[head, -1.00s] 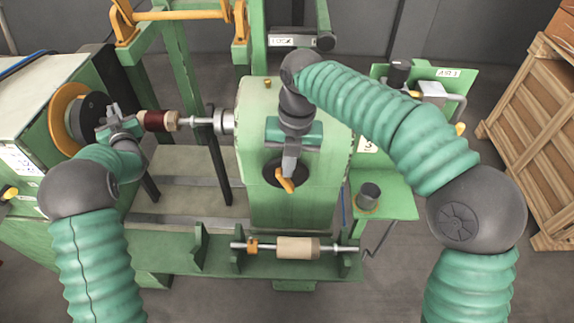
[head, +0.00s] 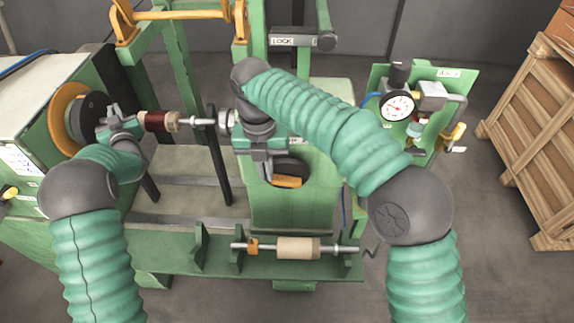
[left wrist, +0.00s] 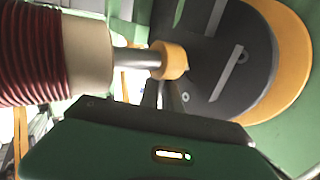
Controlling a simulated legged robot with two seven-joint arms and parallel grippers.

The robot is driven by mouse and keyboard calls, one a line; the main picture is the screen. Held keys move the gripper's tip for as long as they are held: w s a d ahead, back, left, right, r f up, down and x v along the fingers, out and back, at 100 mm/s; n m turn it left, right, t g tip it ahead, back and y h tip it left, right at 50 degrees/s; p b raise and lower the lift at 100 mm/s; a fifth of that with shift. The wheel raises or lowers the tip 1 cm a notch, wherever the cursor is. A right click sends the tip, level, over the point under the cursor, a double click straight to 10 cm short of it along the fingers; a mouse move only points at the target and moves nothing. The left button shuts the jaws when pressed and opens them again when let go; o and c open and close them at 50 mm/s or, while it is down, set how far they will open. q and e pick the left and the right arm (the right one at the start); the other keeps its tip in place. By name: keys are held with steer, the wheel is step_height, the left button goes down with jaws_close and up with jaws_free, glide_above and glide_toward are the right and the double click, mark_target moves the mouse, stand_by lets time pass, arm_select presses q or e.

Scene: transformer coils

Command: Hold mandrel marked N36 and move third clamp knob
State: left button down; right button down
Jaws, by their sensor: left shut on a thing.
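A mandrel with a dark red coil (head: 157,122) and beige core lies level between the black faceplate (head: 93,117) and the grey tailstock chuck (head: 226,122). No N36 mark is readable. My left gripper (head: 110,120) is shut at its faceplate end. In the left wrist view the red coil (left wrist: 28,55), the steel shaft and an orange collar (left wrist: 172,60) show above my gripper (left wrist: 158,94). An orange clamp knob (head: 287,181) sits on a dark disc on the green tailstock. My right gripper (head: 265,172) is at the knob's left end; its jaw opening and any contact are unclear.
A second mandrel with a bare beige core (head: 298,248) rests on the front rail's supports. A gauge panel (head: 397,106) stands right of the tailstock, beyond my right arm. A wooden crate (head: 535,140) stands at far right. A lever labelled LOCK (head: 283,41) is behind.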

steer(key=a+f, duration=0.1)
steer(key=a+f+h, duration=0.1)
steer(key=f, duration=0.1)
steer(key=shift+h, duration=0.3)
steer(key=shift+f, duration=0.2)
stand_by(0.4)
stand_by(0.7)
